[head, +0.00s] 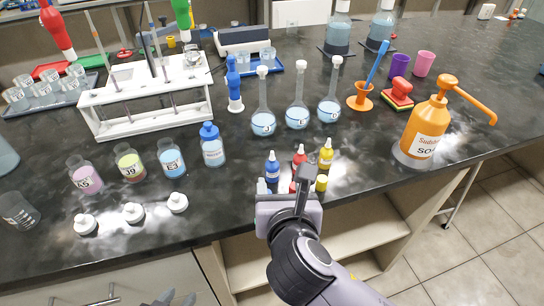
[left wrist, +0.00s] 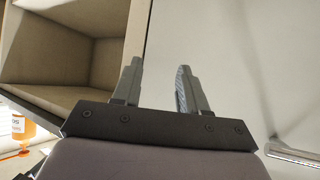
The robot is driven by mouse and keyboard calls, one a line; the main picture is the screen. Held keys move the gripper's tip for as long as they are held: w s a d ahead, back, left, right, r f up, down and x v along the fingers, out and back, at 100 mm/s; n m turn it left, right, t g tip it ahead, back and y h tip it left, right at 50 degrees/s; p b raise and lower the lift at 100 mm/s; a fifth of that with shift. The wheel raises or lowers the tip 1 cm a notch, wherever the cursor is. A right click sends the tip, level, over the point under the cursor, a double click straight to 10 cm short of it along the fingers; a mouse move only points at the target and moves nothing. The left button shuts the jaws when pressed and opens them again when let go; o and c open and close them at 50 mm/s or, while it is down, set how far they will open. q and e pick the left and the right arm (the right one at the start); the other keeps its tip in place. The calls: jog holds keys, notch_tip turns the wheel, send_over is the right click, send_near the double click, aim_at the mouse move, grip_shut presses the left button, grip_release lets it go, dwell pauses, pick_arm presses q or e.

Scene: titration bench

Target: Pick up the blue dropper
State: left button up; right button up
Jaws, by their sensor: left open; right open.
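The blue dropper (head: 272,168) is a small blue bottle with a pointed cap, standing upright near the bench's front edge. A red dropper (head: 299,155) and a yellow dropper (head: 326,153) stand to its right. My right gripper (head: 306,172) is open, seen nearly edge-on, just right of the blue dropper and in front of the red one. It looks apart from the blue dropper. Several coloured patches around its base are partly hidden. My left gripper (left wrist: 158,76) is open and empty, below the bench by the cabinet front; only its tips show at the head view's bottom edge.
Several labelled bottles and loose white caps (head: 133,212) lie to the left. Three flasks (head: 297,115) stand behind the droppers. An orange soap bottle (head: 424,130) stands to the right. An open shelf (left wrist: 65,45) is beside my left gripper. Bare bench lies left of the blue dropper.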

aim_at(273, 169)
jog(key=shift+w+a+r+n, duration=0.15)
jog(key=shift+w+n, duration=0.15)
jog(key=shift+w, duration=0.3)
jog(key=shift+a+b+x, duration=0.15)
jog(key=shift+b+x, duration=0.05)
jog(key=shift+x, duration=1.4)
jog(key=shift+a+b+x, duration=0.2)
jog(key=shift+x, duration=1.4)
jog(key=c, duration=0.7)
